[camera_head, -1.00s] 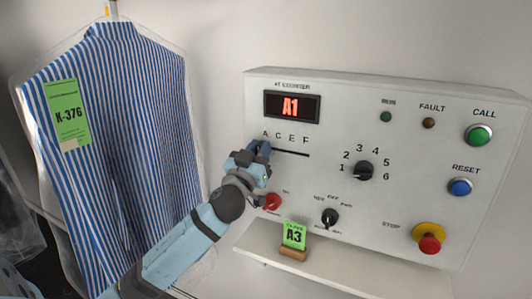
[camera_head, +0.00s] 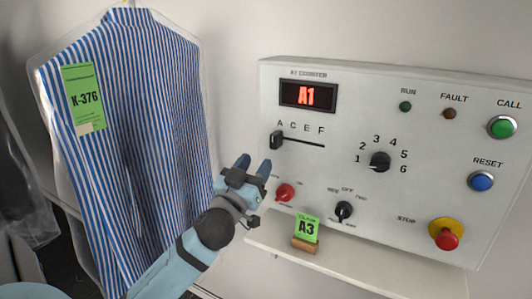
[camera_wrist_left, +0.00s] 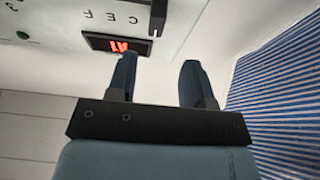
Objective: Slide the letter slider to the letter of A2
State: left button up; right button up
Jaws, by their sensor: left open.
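The letter slider's black knob (camera_head: 276,140) stands at the left end of its slot, under the letter A. The slot (camera_head: 305,143) runs right under C, E and F. The red display (camera_head: 307,96) above it reads A1. My left gripper (camera_head: 254,164) is open and empty, below and left of the knob and apart from it. In the left wrist view the two fingers (camera_wrist_left: 158,68) are spread with nothing between them, and the knob (camera_wrist_left: 158,16) shows beyond them at the top. The number dial (camera_head: 380,161) sits right of the slider.
A green card reading A3 (camera_head: 308,229) stands on the shelf (camera_head: 350,268) below the panel. Red and black knobs, buttons and a red stop button (camera_head: 446,239) are on the panel. A bagged striped shirt tagged K-376 (camera_head: 150,150) hangs at left.

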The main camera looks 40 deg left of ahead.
pick_arm(q)
jog(key=v, duration=0.4)
jog(key=shift+s+f+b, duration=0.1)
jog(key=shift+s+b, duration=0.2)
jog(key=shift+s, duration=0.05)
pick_arm(e)
jog(key=shift+w+a+r, duration=0.2)
jog(key=shift+w+r, duration=0.05)
jog(key=shift+w, duration=0.05)
jog(key=shift+s+d+f, duration=0.1)
jog(key=shift+d+f, duration=0.05)
jog(key=shift+f, duration=0.1)
